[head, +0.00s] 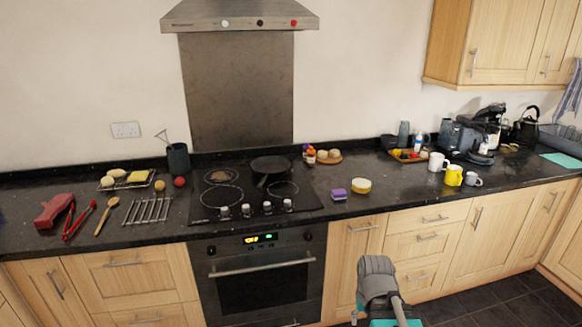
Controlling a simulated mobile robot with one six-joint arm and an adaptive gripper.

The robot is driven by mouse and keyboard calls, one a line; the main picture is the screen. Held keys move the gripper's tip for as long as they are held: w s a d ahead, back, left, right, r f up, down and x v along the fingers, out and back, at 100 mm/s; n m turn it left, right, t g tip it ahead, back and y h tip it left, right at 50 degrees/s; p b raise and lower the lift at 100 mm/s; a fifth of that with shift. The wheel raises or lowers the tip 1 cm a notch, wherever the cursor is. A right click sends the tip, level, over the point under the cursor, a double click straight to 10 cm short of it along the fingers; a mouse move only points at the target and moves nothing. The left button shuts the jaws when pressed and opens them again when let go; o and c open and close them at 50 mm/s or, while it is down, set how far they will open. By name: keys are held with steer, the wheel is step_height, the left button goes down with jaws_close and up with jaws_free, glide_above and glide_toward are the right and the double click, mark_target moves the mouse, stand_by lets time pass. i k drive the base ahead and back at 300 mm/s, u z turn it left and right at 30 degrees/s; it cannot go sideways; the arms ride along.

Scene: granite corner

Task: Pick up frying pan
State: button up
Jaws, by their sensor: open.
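The black frying pan (271,164) sits upright on the back right ring of the black hob (230,213). Its handle points toward the front and slightly left, over the middle of the hob. The pan looks empty and nothing covers it. Part of my grey and teal arm shows at the bottom of the head view, in front of the cabinets, below counter height and well apart from the pan. My gripper's fingers cannot be made out in this view.
A wooden board with small items (329,160) stands right of the pan. A purple sponge (338,194) and a yellow-white round item (361,185) lie right of the hob. The extractor hood (240,14) hangs above. Control knobs line the hob's front. The oven (262,275) is closed.

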mark_target(269, 167)
steer(key=z, duration=0.2)
steer(key=i, duration=1.4)
steer(key=u, duration=0.75)
